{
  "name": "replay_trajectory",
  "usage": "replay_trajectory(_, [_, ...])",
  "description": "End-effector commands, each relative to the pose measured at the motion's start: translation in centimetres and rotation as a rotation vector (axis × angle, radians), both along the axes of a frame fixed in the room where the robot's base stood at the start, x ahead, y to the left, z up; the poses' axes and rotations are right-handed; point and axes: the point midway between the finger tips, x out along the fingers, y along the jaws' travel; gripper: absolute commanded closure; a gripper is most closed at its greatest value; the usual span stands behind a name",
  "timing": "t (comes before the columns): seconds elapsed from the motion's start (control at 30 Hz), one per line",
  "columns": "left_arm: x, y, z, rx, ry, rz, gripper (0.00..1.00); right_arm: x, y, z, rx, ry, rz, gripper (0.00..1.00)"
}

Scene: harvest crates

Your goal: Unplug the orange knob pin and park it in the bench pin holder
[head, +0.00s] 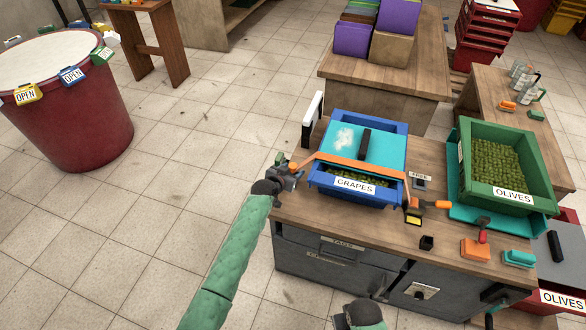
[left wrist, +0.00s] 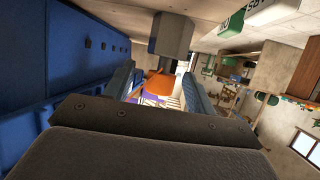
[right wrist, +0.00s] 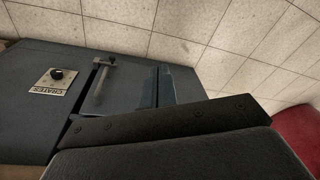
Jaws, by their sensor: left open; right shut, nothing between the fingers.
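The orange knob pin (head: 294,167) is at the left end of the orange strap, beside the blue GRAPES crate. In the left wrist view its orange knob (left wrist: 158,84) lies between my fingers, below a grey block. My left gripper (head: 285,170) is open around the knob; contact cannot be told. My right gripper (right wrist: 162,86) is shut and empty in front of the grey cabinet; part of that arm shows at the head view's bottom edge. A small dark block with an opening (head: 427,243) on the bench front may be the pin holder.
The blue crate (head: 318,178) has a turquoise lid (head: 345,140) under the orange strap (head: 350,167). A green OLIVES crate (head: 545,190) stands to the right. An orange block (head: 475,250) and a turquoise one (head: 519,258) lie at the bench front.

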Motion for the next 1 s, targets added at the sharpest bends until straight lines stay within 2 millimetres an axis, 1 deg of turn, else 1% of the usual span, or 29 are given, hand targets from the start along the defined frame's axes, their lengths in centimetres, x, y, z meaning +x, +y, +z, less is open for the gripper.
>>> replay_trajectory(0.03, [0.6, -0.2, 0.2, -0.001, 0.000, 0.000, 0.44, -0.1, -0.1, -0.7, -0.002, 0.003, 0.000, 1.00])
replay_trajectory(0.13, [1.5, -0.5, -0.1, -0.001, 0.000, 0.000, 0.44, -0.3, -0.2, -2.4, -0.005, 0.004, 0.000, 1.00])
replay_trajectory(0.3, [2.8, -1.3, -0.9, -0.001, 0.000, 0.000, 0.44, -0.5, -0.4, -4.0, -0.007, 0.003, -0.001, 1.00])
replay_trajectory(0.43, [3.2, -1.4, -1.1, 0.000, -0.001, 0.000, 0.44, -0.6, -0.4, -4.5, -0.008, 0.003, -0.001, 1.00])
replay_trajectory(0.63, [3.2, -1.5, -1.1, 0.000, -0.001, 0.000, 0.44, -0.6, -0.4, -4.6, -0.007, 0.002, -0.001, 1.00])
replay_trajectory(0.67, [3.2, -1.5, -1.1, 0.000, -0.001, 0.000, 0.48, -0.6, -0.4, -4.6, -0.006, 0.002, -0.001, 1.00])
replay_trajectory(0.8, [3.2, -1.5, -1.1, 0.000, -0.001, 0.000, 0.76, -0.6, -0.4, -4.6, -0.006, 0.002, -0.001, 1.00])
replay_trajectory(0.9, [3.2, -1.5, -1.1, 0.000, -0.001, 0.000, 0.93, -0.6, -0.4, -4.6, -0.007, 0.003, -0.001, 1.00])
replay_trajectory(1.0, [3.2, -1.5, -1.1, -0.001, -0.002, 0.000, 0.93, -0.7, -0.3, -4.6, -0.007, 0.004, -0.001, 1.00])
